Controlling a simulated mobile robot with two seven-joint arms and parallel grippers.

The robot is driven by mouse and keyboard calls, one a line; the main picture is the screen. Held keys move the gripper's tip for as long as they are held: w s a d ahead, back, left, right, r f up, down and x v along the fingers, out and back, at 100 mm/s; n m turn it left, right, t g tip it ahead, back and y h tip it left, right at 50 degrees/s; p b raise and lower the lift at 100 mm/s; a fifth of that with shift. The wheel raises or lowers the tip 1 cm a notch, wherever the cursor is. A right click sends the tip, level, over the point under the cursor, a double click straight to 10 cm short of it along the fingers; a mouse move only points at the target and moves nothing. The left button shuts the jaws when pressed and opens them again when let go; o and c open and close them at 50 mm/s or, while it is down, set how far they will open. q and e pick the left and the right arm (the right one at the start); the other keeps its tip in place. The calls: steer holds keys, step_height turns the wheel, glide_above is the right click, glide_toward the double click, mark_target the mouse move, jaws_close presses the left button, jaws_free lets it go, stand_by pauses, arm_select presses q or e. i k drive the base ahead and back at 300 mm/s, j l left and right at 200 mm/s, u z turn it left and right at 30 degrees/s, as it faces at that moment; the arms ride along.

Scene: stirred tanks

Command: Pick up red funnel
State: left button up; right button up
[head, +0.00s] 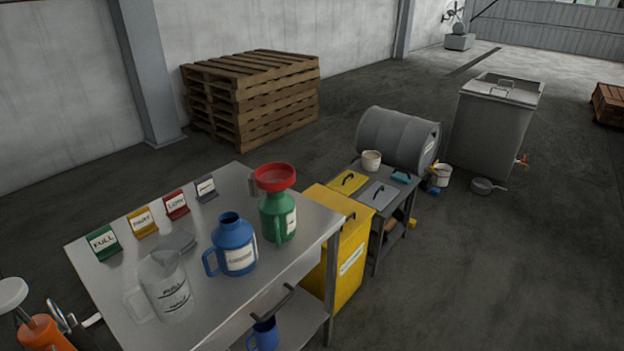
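The red funnel (274,177) sits on top of the green jug (277,216), wide mouth up, and a grey tab shows at its left side. Its lower part is hidden in or behind the jug's neck. The jug stands upright near the far right corner of the metal table (205,297). Neither of my grippers shows in the head view.
A blue jug (233,245) and a clear pitcher (167,287) stand nearer on the table. Several coloured signs line its left side. A yellow bin (343,262) stands beside the table's right end. Open floor lies to the right.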

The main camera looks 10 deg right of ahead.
mark_target(275, 177)
steer(key=l+u, duration=0.2)
steer(key=u, duration=0.2)
steer(key=l+u, duration=0.25)
steer(key=u, duration=0.15)
steer(key=l+u, duration=0.35)
steer(key=i+j, duration=0.05)
